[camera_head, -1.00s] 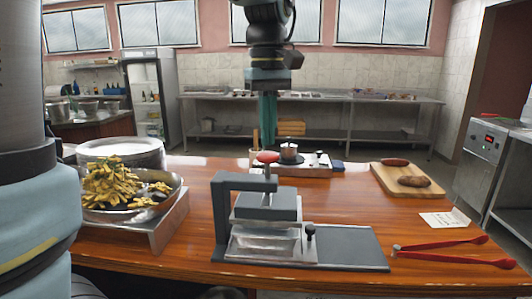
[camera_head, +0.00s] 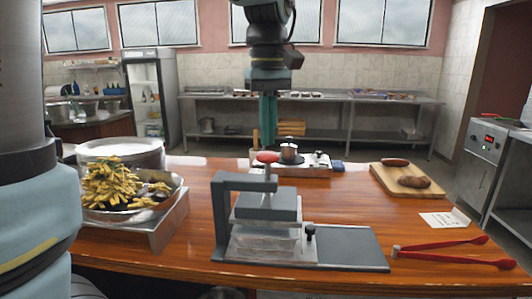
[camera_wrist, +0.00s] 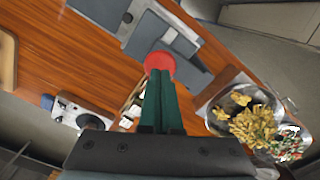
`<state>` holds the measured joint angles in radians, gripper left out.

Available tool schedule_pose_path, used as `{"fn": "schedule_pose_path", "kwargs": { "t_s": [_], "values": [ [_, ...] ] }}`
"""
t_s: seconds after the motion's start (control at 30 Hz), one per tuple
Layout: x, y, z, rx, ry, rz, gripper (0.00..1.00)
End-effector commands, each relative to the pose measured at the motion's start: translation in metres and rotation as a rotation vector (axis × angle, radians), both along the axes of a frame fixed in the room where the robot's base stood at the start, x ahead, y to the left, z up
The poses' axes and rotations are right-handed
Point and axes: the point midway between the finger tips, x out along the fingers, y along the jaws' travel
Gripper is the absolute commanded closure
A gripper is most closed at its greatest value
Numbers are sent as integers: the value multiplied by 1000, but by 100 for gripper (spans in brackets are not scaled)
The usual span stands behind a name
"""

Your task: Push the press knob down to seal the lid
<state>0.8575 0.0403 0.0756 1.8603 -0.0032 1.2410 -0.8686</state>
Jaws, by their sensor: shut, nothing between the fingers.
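The press stands near the table's front, with a grey upright and arm. Its red press knob (camera_head: 267,157) tops a thin rod above a grey block (camera_head: 267,206). Below the block is a silvery, seemingly see-through tray (camera_head: 262,243); I cannot make out a separate lid. My gripper (camera_head: 267,147) points straight down just above the knob, with its green fingers together and empty. In the wrist view the red knob (camera_wrist: 160,62) shows as a disc right at the fingertips (camera_wrist: 160,72). I cannot tell whether they touch it.
A metal bowl of fries (camera_head: 125,190) stands left, with stacked plates (camera_head: 120,150) behind. A small burner with a pot (camera_head: 289,154) is behind the press. A cutting board (camera_head: 407,182) lies right, and red tongs (camera_head: 450,255) lie at the front right.

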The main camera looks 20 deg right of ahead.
Motion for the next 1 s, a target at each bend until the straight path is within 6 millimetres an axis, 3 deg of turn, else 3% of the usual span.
{"fn": "schedule_pose_path", "kwargs": {
  "t_s": [0.53, 1.0],
  "values": [
    [0, 0, -1, 0, 0, 0, 100],
    [0, 0, -14, 0, 0, 0, 100]
  ]
}}
